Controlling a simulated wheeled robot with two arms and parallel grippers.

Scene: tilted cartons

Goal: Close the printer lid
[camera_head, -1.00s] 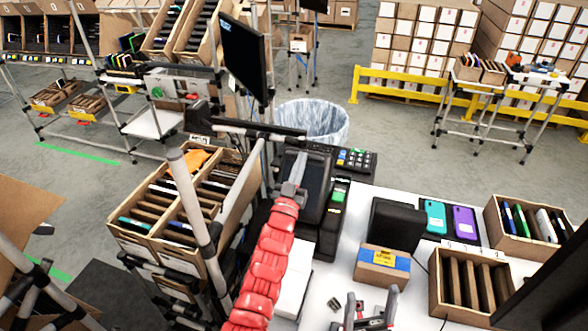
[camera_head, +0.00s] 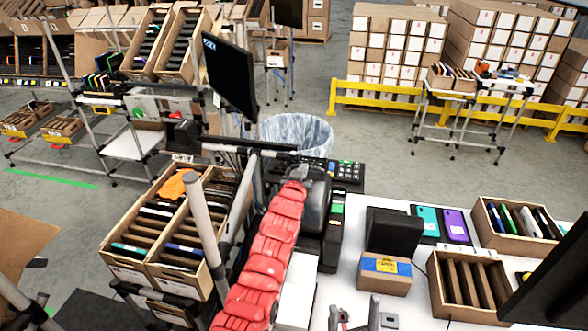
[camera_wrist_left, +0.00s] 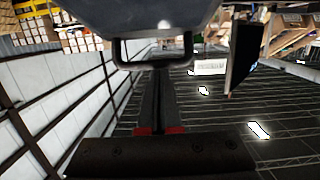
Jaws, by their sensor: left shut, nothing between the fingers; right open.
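The black printer (camera_head: 332,232) stands at the left edge of the white table, with a green-lit button and a keypad (camera_head: 346,174) behind it. Its dark lid (camera_head: 317,207) shows beside my red left arm and is partly covered by it; I cannot tell its exact angle. My left gripper (camera_head: 318,171) is at the lid's far end, its tips mostly hidden. In the left wrist view its fingers (camera_wrist_left: 160,80) are together and empty, below a dark grey shape I cannot identify for sure. My right gripper (camera_head: 360,318) is open and empty at the bottom, over the table.
A black box (camera_head: 393,232) and a small carton (camera_head: 384,273) stand right of the printer. A divided carton (camera_head: 440,300) lies farther right. A rack with tilted cartons (camera_head: 160,262), metal posts and a monitor (camera_head: 229,75) crowd the left. A lined bin (camera_head: 297,133) stands behind.

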